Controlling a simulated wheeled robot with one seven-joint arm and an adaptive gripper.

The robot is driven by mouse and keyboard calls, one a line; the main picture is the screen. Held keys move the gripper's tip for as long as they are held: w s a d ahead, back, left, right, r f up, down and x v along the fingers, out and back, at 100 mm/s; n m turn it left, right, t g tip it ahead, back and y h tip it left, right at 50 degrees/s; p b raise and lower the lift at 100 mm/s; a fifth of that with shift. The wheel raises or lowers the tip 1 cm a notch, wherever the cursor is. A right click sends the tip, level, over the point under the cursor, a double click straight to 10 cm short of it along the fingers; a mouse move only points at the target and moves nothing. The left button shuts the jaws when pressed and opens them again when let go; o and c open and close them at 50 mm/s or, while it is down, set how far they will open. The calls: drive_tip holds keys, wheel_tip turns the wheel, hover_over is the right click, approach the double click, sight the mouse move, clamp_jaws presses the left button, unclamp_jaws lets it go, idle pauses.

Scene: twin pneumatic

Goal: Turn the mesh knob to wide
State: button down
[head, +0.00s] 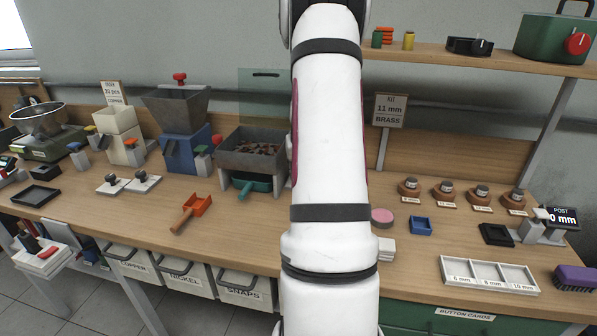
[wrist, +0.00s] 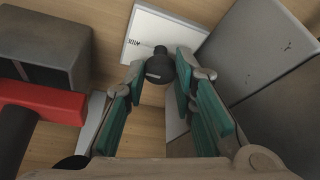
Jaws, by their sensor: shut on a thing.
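The mesh knob (wrist: 157,66) is a small black round knob with a pale mark on it, seen in the wrist view. It stands over a white plate (wrist: 168,30) with dark lettering, partly covered and too small to read surely. My gripper (wrist: 160,73) has its two green-padded fingers on either side of the knob and is shut on it. Which way the knob's setting points cannot be told. In the head view my white arm hides my gripper and the knob.
In the wrist view, grey panels (wrist: 265,45) rise close on the right. A dark grey box (wrist: 45,40) and a red part (wrist: 45,103) lie on the left. In the head view, a grey bin (head: 230,158) with brown pieces stands left of my arm, and a pink disc (head: 382,215) to its right.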

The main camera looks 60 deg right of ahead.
drive_tip(key=c, duration=1.3)
unclamp_jaws()
drive_tip(key=shift+c, duration=0.2)
